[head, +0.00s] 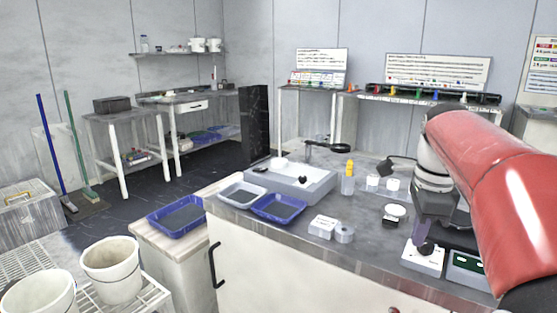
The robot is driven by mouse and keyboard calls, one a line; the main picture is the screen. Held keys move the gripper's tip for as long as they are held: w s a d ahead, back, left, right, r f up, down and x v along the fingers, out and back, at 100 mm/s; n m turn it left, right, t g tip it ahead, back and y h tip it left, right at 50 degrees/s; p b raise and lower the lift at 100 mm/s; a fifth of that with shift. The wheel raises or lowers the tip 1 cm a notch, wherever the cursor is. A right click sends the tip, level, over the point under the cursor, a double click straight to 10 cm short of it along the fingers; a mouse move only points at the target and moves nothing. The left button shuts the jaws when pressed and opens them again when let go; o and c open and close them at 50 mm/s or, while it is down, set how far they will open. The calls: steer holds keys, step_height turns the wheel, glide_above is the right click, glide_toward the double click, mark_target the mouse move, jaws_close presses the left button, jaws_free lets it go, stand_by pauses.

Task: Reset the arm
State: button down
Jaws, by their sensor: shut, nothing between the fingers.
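My arm comes in from the right, with a large red link in front of the counter's right end. My gripper (424,240) hangs from it, pointing down over the counter (375,238). It is shut, with nothing seen held in it. Its tip is right above or in front of a small white box (421,262) with a dark top part. I cannot tell whether they touch. A dark green box (466,267) stands just right of the white box, partly hidden by my arm.
A grey platen unit (290,182), white tray (241,195), blue tray (278,208), yellow-capped bottle (348,178) and small white containers (322,226) occupy the counter. White buckets (110,268) stand on a rack at lower left.

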steer(key=s+a+f+n+t, duration=0.2)
steer(key=s+a+f+n, duration=0.3)
steer(key=s+n, duration=0.3)
steer(key=s+a+f+n+t, duration=0.2)
steer(key=s+a+f+n, duration=0.4)
steer(key=s+n, duration=0.3)
steer(key=f+n, duration=0.1)
steer(key=n, duration=0.3)
steer(key=shift+s+t, duration=0.2)
steer(key=shift+t, duration=0.2)
